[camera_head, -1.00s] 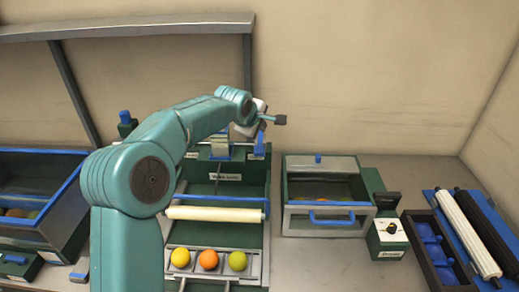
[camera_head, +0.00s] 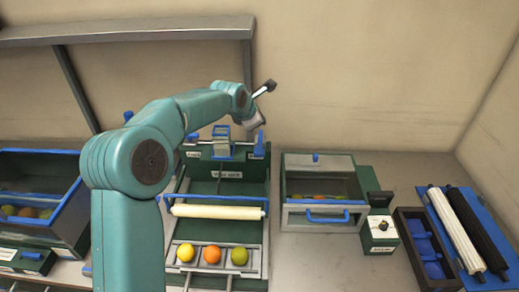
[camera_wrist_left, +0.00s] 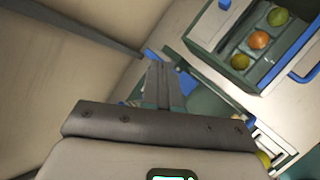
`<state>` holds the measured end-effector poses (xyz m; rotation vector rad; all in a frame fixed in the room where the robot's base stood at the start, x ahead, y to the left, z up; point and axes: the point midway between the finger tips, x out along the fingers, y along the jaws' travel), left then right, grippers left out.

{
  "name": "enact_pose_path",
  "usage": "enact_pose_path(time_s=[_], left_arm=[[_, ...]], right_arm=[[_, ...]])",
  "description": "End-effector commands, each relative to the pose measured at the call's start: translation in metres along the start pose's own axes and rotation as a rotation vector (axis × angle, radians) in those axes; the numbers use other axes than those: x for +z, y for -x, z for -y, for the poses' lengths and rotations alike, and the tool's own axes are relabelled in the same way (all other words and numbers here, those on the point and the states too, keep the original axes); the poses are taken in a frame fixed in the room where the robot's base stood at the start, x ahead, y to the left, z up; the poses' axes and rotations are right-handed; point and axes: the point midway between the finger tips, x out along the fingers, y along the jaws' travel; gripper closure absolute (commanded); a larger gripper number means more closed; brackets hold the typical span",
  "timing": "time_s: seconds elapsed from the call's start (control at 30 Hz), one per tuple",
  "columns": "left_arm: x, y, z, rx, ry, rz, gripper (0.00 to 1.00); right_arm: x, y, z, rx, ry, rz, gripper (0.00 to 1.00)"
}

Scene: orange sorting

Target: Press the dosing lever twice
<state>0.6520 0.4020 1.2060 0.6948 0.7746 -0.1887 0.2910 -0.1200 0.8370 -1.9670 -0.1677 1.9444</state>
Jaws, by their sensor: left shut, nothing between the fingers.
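A green station (camera_head: 247,180) stands in the middle of the head view. Small blue upright parts stand at its back left (camera_head: 192,138) and back right (camera_head: 260,138), above white labels too small to read. I cannot tell for sure which part is the dosing lever. My right gripper is not in view.
Yellow, orange and green fruits sit in a tray below a cream roller (camera_head: 217,212). To the right are a drawer box (camera_head: 325,217), a green box with a dial (camera_head: 380,232), a dark tray (camera_head: 430,250) and two rollers. A blue-rimmed bin (camera_head: 45,240) stands left. A shelf (camera_head: 120,32) hangs at the back.

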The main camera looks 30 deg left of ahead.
Motion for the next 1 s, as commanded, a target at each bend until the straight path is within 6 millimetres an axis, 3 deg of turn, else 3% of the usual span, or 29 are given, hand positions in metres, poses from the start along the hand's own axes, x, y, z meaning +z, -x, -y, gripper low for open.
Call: enact_pose_path(time_s=[0.37,0.73,1.0], left_arm=[[-0.011,-0.015,0.011,0.000,-0.001,-0.001,1.00],[-0.040,-0.055,0.040,0.000,-0.001,0.000,1.00],[-0.045,-0.062,0.045,0.001,-0.001,0.001,1.00]], right_arm=[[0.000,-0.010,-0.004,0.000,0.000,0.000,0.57],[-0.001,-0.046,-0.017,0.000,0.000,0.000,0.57],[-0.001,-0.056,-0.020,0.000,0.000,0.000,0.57]])
